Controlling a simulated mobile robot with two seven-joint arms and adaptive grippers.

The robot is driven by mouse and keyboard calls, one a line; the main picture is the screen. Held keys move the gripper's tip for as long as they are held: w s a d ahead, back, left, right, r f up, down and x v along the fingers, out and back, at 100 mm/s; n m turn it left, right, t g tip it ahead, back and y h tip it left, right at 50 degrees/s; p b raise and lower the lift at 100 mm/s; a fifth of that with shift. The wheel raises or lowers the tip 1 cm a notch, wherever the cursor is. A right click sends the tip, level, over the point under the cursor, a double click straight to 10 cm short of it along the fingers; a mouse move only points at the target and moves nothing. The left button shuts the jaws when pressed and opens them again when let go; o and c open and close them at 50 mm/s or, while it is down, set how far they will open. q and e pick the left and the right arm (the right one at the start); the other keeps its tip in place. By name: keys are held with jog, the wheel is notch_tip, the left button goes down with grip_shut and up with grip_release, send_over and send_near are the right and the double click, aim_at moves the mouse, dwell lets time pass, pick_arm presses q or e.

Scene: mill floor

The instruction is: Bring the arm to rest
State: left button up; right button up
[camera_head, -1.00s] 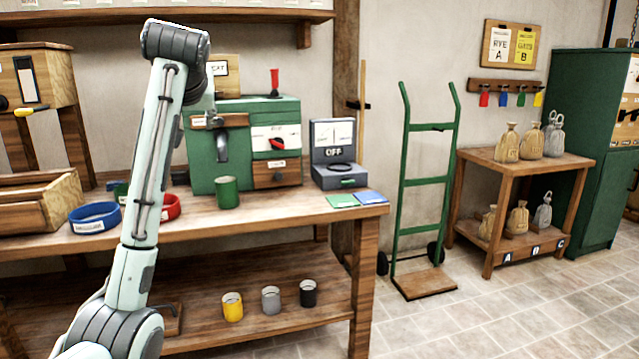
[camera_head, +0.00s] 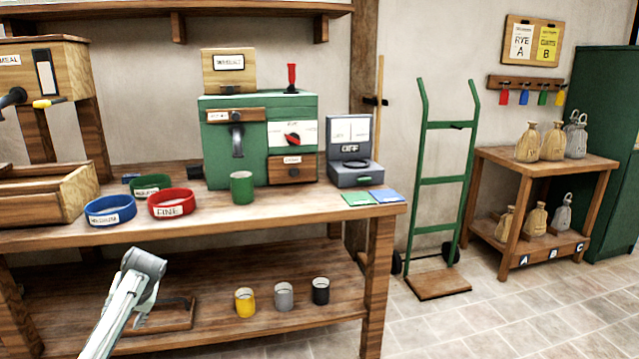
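One of my arms (camera_head: 122,305) shows at the lower left, low in front of the workbench's lower shelf. Its upper end is a grey joint, and the rest of the arm runs out of the bottom edge. The arm appears apart from the bench and holds nothing that I can see.
The workbench (camera_head: 300,222) carries a green mill (camera_head: 220,165), a green cup (camera_head: 241,188), a blue ring (camera_head: 109,211), a red ring (camera_head: 171,203) and a grey scale (camera_head: 350,160). Several cups and a wooden tray (camera_head: 170,318) are on its lower shelf. A hand truck (camera_head: 442,180) stands right.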

pick_arm(q)
jog(key=w+d+r+m+t+h, duration=0.1)
jog(key=w+d+r+m+t, duration=0.2)
jog(key=w, duration=0.4)
jog(key=w+d+r+m+t+h, duration=0.1)
jog(key=w+d+r+t, duration=0.25)
jog(key=w+t, duration=0.2)
jog(key=s+d+f+m+g+h, duration=0.1)
jog(key=s+d+f+g, duration=0.15)
jog(key=s+f, duration=0.85)
jog(key=s+d+f+g+h, duration=0.1)
jog(key=s+d+f+g, duration=0.15)
jog(key=s+f, duration=0.85)
jog(key=s+d+f+g, duration=0.2)
jog(key=s+d+f, duration=0.1)
jog(key=s+f, duration=0.6)
jog(key=s+d+f+g+h, duration=0.1)
jog(key=s+d+f, duration=0.3)
jog(key=s+f, duration=0.6)
jog(key=s+g, duration=0.1)
jog(key=s, duration=0.6)
jog(key=shift+s+d+f, duration=0.15)
jog(key=shift+s+f, duration=0.15)
jog(key=shift+s, duration=0.1)
